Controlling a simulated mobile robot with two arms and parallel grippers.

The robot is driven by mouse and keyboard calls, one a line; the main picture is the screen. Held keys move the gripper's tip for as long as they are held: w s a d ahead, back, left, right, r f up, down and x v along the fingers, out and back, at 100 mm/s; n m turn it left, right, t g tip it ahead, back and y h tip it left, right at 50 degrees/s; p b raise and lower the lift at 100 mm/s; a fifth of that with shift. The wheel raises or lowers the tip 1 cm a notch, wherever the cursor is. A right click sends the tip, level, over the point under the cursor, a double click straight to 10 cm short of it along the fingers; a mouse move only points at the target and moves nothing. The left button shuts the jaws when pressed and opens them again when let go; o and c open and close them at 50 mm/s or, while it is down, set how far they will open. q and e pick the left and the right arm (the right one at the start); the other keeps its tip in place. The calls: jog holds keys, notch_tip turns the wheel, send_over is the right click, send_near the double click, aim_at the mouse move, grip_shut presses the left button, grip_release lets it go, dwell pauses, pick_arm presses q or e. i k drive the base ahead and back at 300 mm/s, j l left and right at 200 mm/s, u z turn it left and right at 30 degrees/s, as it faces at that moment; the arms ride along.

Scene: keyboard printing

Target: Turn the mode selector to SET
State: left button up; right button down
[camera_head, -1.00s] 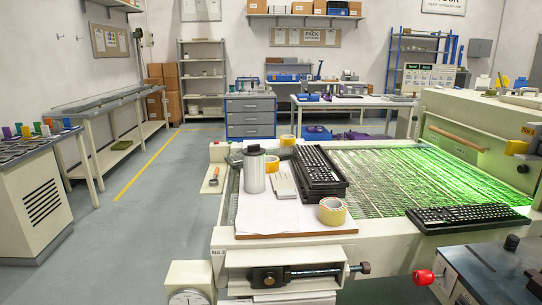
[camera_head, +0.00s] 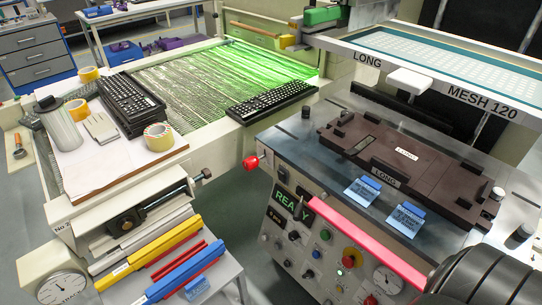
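The control panel (camera_head: 308,262) is on the front of the printing machine at lower centre right. It carries several small black knobs, a green button (camera_head: 325,235), a red emergency button on a yellow base (camera_head: 349,257) and a gauge (camera_head: 387,280). A dark display (camera_head: 291,203) above them reads READY in green. The mode selector is among these controls, but the labels are too small to tell which knob it is or where it points. Neither of my grippers shows in the view.
A red bar (camera_head: 370,240) runs along the machine's front edge above the panel. A red knob (camera_head: 251,163) sticks out at its left corner. A dark fixture (camera_head: 405,170) lies on the machine top. A raised screen frame (camera_head: 440,80) reads MESH 120. Coloured bars (camera_head: 165,255) lie at lower left.

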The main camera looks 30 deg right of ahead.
aim_at(309, 273)
jog(key=z, duration=1.05)
jog(key=k+l+z, duration=0.1)
jog(key=z, duration=0.2)
jog(key=k+l+z, duration=0.1)
jog(key=l+z, duration=0.2)
